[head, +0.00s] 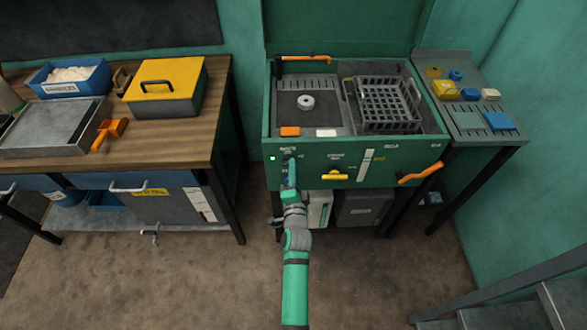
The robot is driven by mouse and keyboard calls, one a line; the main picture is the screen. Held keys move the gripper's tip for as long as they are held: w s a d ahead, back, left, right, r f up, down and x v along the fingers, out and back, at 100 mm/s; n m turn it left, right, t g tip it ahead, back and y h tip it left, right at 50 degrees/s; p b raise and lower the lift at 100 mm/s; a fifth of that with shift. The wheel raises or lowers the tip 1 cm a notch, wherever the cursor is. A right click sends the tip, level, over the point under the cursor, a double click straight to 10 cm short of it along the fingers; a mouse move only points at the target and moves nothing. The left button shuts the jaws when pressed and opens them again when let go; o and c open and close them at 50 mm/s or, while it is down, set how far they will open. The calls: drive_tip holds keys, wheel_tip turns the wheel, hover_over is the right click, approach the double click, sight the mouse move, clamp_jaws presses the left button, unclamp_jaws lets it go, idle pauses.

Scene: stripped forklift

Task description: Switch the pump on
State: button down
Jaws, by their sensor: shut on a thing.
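The green parts washer (350,152) stands with its lid raised at the back. My gripper (291,170) is at the left part of its front panel, below a small white label (288,149) too small to read. It is shut on what appears to be the pump switch. The switch is mostly hidden by the fingers, so its position cannot be told. A small pale green light (272,158) shows on the panel left of my gripper.
A yellow handle (334,177) and an orange lever (420,173) are on the same panel, to the right. A black basket (386,105) sits in the washer. A wooden bench (218,120) stands left, a grey side table (488,130) right. The floor in front is clear.

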drive_tip(key=c, duration=1.9)
unclamp_jaws()
drive_tip(key=shift+o, duration=0.2)
drive_tip(key=s, duration=1)
drive_tip(key=shift+s, duration=0.4)
drive_tip(key=shift+s, duration=0.1)
drive_tip(key=s+a+r+n+g, duration=0.1)
drive_tip(key=s+n, duration=0.6)
drive_tip(key=s, duration=1.1)
drive_tip(key=s+a+r+n+g, duration=0.1)
drive_tip(key=s+r+n, duration=0.3)
drive_tip(key=s, duration=1.4)
drive_tip(key=n, duration=0.3)
drive_tip(key=shift+s+g, duration=0.25)
drive_tip(key=shift+g, duration=0.05)
